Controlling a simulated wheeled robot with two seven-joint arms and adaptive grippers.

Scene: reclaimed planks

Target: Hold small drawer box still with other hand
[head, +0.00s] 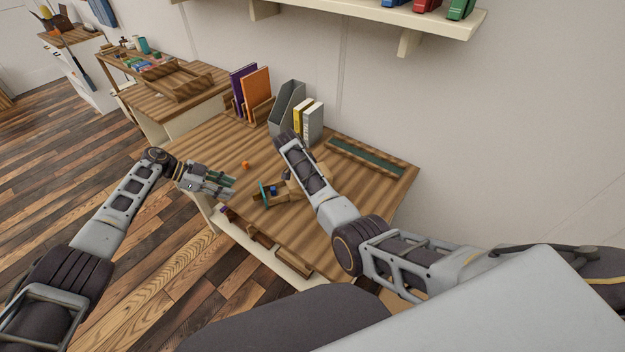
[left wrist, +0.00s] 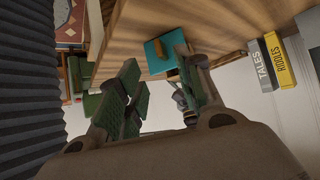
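The small drawer box (head: 286,189) stands on the wooden desk, partly hidden behind my right forearm. Its teal front (head: 264,193) faces left, and a blue thing (head: 273,190) shows just behind that front. The teal front also shows beyond the fingertips in the left wrist view (left wrist: 158,56), with a brown knob-like piece on it. My left gripper (head: 228,184) is open and empty by the desk's left edge, left of the drawer box and apart from it. My right arm reaches over the desk. Its gripper is hidden, so its hold cannot be made out.
A small orange cube (head: 245,165) lies on the desk (head: 215,150) behind my left gripper. Purple and orange books, a grey file holder (head: 287,102) and yellow and grey books stand at the back. A long dark green-inset tray (head: 366,157) lies at the right back.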

